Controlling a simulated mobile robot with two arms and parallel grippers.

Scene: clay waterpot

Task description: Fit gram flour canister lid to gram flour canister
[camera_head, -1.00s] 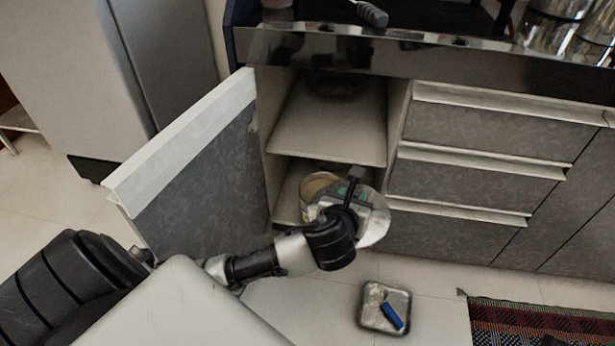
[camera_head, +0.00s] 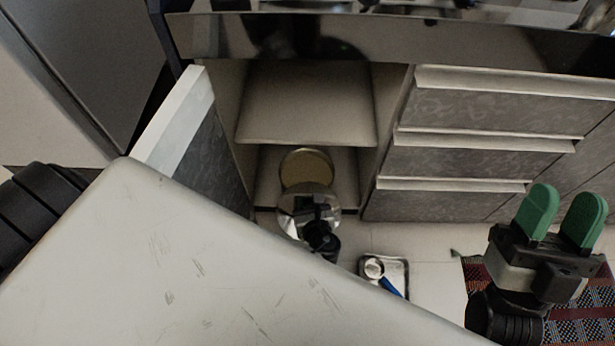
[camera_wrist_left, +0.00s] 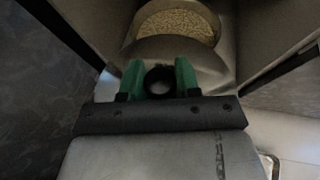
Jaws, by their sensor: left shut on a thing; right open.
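The gram flour canister (camera_head: 306,168) stands on the lower shelf of the open cabinet. Its top is open, and tan contents show inside, also in the left wrist view (camera_wrist_left: 180,22). My left gripper (camera_head: 314,204) is shut on the dark ring knob of the round metallic lid (camera_head: 287,217). The lid is in front of the canister and overlaps its near side in the head view; I cannot tell whether they touch. In the left wrist view, the green fingers (camera_wrist_left: 159,80) flank the knob, with the lid (camera_wrist_left: 208,62) just beyond. My right gripper (camera_head: 563,218) is open and empty at the right.
The cabinet door (camera_head: 180,130) stands open on the left, and drawers (camera_head: 480,150) are shut on the right. The upper shelf (camera_head: 310,105) is above the canister. A small tray (camera_head: 401,268) with items lies on the floor, near a patterned rug (camera_head: 585,325).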

